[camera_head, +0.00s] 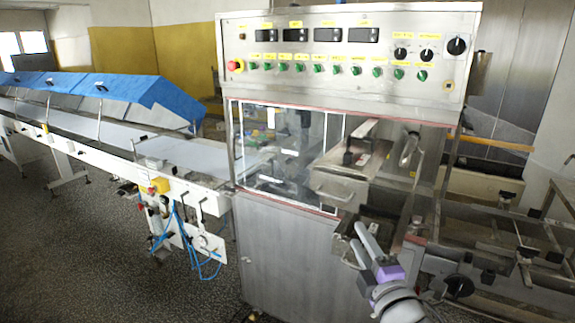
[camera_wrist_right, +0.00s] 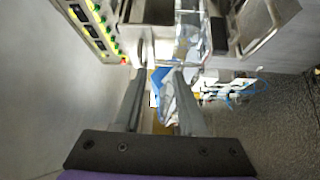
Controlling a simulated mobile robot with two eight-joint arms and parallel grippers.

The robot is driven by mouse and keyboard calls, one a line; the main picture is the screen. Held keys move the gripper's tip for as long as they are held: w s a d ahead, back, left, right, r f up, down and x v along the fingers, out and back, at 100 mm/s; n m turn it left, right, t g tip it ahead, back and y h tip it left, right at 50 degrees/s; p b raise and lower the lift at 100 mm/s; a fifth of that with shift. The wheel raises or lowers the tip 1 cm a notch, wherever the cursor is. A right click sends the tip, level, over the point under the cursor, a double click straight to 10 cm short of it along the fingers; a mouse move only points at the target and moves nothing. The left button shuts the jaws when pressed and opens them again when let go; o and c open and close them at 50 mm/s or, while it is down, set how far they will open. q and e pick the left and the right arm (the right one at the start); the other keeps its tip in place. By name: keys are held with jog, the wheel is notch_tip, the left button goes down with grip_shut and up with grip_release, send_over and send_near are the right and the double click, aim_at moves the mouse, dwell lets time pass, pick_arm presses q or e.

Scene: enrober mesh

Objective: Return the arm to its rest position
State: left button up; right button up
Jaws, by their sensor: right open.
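My right gripper (camera_head: 357,236) is low in the right half of the head view, in front of the enrober machine (camera_head: 290,240). Its two grey fingers are apart and point up and left, with a lavender body behind them. In the wrist view the fingers (camera_wrist_right: 160,78) stand apart with nothing held between them. The fingertips show just below the machine's open metal trough (camera_head: 340,187); whether they touch the machine is hard to tell. My left gripper is in neither view.
A control panel (camera_head: 345,50) with green knobs tops the machine. A conveyor (camera_head: 190,157) with blue covers (camera_head: 130,88) runs left. A metal frame with a black handwheel (camera_head: 460,286) stands right of my arm. Open speckled floor (camera_head: 100,250) lies at the left front.

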jog(key=s+d+f+m+g+h, duration=0.2)
jog(key=f+m, duration=0.2)
jog(key=f, duration=0.1)
jog(key=s+d+f+m+g+h, duration=0.2)
jog(key=f+m, duration=0.2)
jog(key=f, duration=0.1)
jog(key=s+a+f+m+g+y, duration=0.1)
jog(key=s+f+m+g, duration=0.3)
jog(key=s+f, duration=0.4)
jog(key=s+a+f+m+g+y, duration=0.1)
jog(key=s+a+f+m+g, duration=0.3)
jog(key=s+f, duration=0.5)
notch_tip(320, 180, down, 2)
jog(key=shift+f+m+g, duration=0.2)
jog(key=shift+m+g, duration=0.4)
jog(key=shift+m, duration=0.5)
jog(key=shift+d, duration=0.1)
